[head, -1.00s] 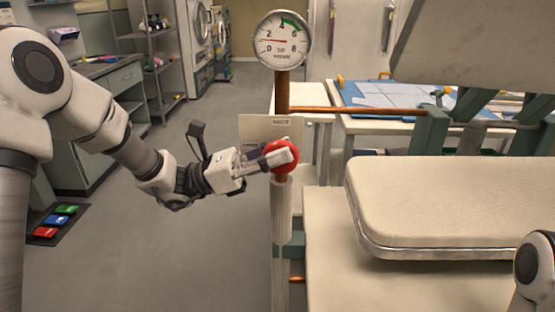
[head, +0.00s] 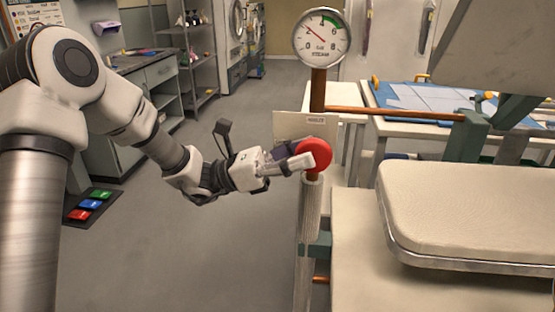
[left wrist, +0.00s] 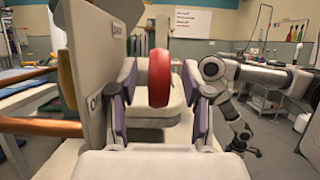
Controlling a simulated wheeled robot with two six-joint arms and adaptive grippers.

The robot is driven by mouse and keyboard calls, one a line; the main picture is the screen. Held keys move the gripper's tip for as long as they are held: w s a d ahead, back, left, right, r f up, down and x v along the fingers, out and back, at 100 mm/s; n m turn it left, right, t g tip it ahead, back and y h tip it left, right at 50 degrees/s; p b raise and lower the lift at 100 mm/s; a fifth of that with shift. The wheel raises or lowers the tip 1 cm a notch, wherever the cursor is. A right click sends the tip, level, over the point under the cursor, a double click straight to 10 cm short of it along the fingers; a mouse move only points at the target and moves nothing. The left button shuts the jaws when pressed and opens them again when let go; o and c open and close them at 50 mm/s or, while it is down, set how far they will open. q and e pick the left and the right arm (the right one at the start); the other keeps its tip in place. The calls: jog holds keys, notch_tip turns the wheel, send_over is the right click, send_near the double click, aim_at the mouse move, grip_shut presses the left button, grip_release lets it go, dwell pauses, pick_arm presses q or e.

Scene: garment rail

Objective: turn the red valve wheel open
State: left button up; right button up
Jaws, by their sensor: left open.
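The red valve wheel (head: 315,154) is on the copper pipe below a round gauge (head: 321,38). The gauge needle points up and left, a little above the 2. My left gripper (head: 297,160) reaches the wheel from the left, one finger in front of it. In the left wrist view the wheel (left wrist: 159,78) stands edge-on between the two spread fingers (left wrist: 160,100), with a gap on each side. My right arm (left wrist: 222,75) shows in the left wrist view, but its gripper is too dark and small to read.
A copper pipe (head: 395,113) runs right from the valve pipe. A plate (head: 290,124) stands behind the wheel. A padded ironing board (head: 465,210) lies to the right. The floor (head: 180,255) at left is clear beside a mat with coloured pads (head: 88,206).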

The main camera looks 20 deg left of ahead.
pick_arm(q)
jog(key=v, duration=1)
jog(key=shift+a+f, duration=0.1)
jog(key=shift+a, duration=0.05)
